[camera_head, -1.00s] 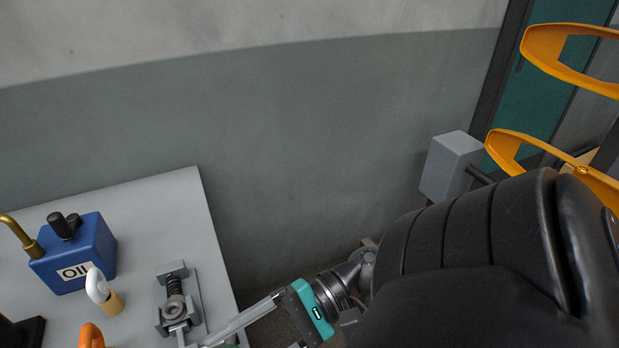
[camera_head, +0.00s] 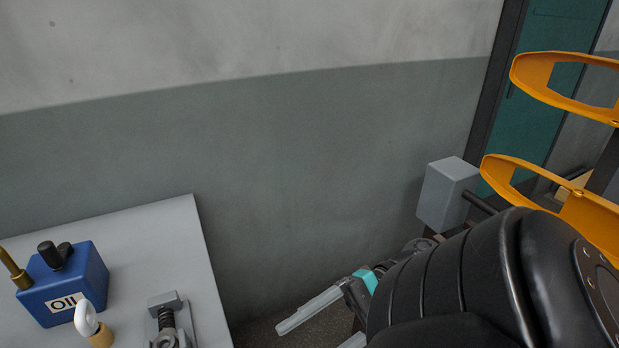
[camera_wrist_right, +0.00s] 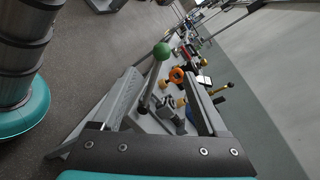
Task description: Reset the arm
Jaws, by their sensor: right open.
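My right arm comes in from the lower right of the head view. Its gripper (camera_head: 318,334) is in the open space to the right of the grey table (camera_head: 155,235), apart from the table's edge. The gripper is open, with nothing between its pale grey fingers. In the right wrist view both fingers of the gripper (camera_wrist_right: 161,76) are spread, and a lever with a green knob (camera_wrist_right: 161,51) shows beyond them with the table items. My left gripper is not in view.
A grey box (camera_head: 447,194) and yellow guards (camera_head: 560,190) are at the right. A wall (camera_head: 300,150) stands behind.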

